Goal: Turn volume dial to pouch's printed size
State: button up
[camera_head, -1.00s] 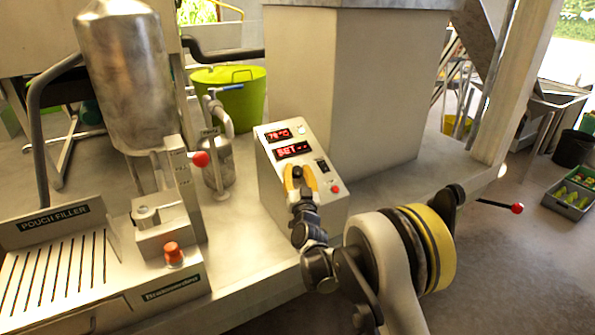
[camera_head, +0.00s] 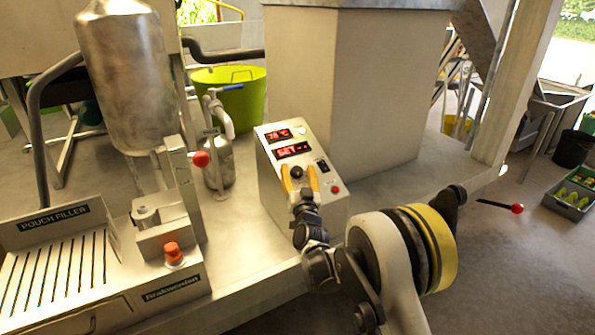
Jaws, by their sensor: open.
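A white control box (camera_head: 270,163) stands on the bench with a sloped panel. Its upper red display (camera_head: 279,135) seems to read 78 °C. Its lower red display (camera_head: 293,150) seems to read SET with dashes. A dark round dial (camera_head: 296,172) sits below the displays. My gripper (camera_head: 299,175) is open, its two orange fingers on either side of the dial. I cannot tell whether they touch it. No pouch is in view, and no dial markings are legible.
A black switch (camera_head: 323,166) and a red button (camera_head: 335,189) are close to the right finger. The pouch filler (camera_head: 62,228), with a red-knobbed lever (camera_head: 200,159) and a red button (camera_head: 173,252), stands left. A pale casing (camera_head: 375,100) rises behind the box.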

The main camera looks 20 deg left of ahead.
jog(key=v, duration=1.2)
jog(key=shift+w, duration=0.1)
